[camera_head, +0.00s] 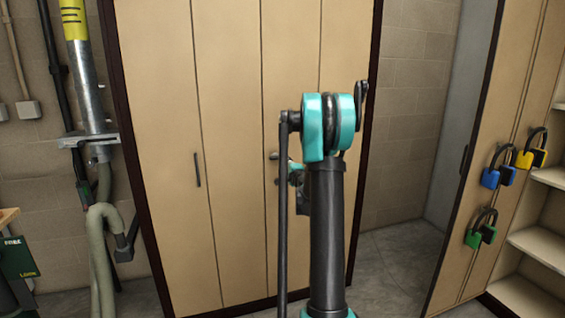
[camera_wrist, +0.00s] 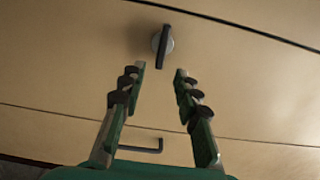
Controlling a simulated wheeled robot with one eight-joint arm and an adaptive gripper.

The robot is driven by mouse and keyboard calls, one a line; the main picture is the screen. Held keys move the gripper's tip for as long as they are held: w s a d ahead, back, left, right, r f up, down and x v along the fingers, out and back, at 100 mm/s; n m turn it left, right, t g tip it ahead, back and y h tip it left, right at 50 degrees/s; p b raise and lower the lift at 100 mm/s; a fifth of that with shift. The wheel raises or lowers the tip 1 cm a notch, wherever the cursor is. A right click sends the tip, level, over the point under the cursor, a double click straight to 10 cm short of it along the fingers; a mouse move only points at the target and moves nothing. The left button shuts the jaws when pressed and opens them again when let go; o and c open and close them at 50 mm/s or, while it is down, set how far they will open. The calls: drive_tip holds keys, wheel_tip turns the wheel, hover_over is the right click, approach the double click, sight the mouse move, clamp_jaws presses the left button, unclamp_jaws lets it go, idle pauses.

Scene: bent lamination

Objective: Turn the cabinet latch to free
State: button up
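The cabinet latch (camera_wrist: 162,43) shows in the wrist view as a round grey base with a dark bar across it. The bar stands nearly upright in that picture. My gripper (camera_wrist: 160,69) is open, its two green fingers with dark pads spread apart and nothing between them. The fingertips point toward the latch, just below it in the picture; whether they touch it I cannot tell. In the head view my arm hides most of the gripper and I cannot make out the latch clearly. The tan cabinet (camera_head: 232,75) has its doors shut.
A dark handle (camera_head: 197,170) is on the cabinet's left door. Pipes and a hose (camera_head: 103,225) stand at the left. At the right, another cabinet door carries blue (camera_head: 491,178), yellow (camera_head: 524,160) and green (camera_head: 473,238) padlocks, beside shelves (camera_head: 540,243).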

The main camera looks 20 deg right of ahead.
drive_tip(key=s, duration=0.5)
idle(0.3)
drive_tip(key=s+a+f+n+g+y, duration=0.35)
drive_tip(key=s+a+n, duration=0.25)
drive_tip(key=s+a, duration=0.35)
drive_tip(key=s+a+f+n+g+y, duration=0.2)
drive_tip(key=s+a+f+n+g, duration=0.15)
drive_tip(key=s+a+n, duration=0.45)
drive_tip(key=s+f+n+g+h, duration=0.1)
drive_tip(key=s+f, duration=0.3)
drive_tip(key=s, duration=0.5)
drive_tip(key=s+f+n+g+h, duration=0.1)
drive_tip(key=s+f+g+h, duration=0.1)
drive_tip(key=s, duration=0.7)
drive_tip(key=s+f+n+g+h, duration=0.2)
drive_tip(key=s+f, duration=0.4)
drive_tip(key=s, duration=0.3)
drive_tip(key=shift+a+g, duration=0.3)
drive_tip(key=shift+g, duration=0.6)
drive_tip(key=shift+h, duration=0.25)
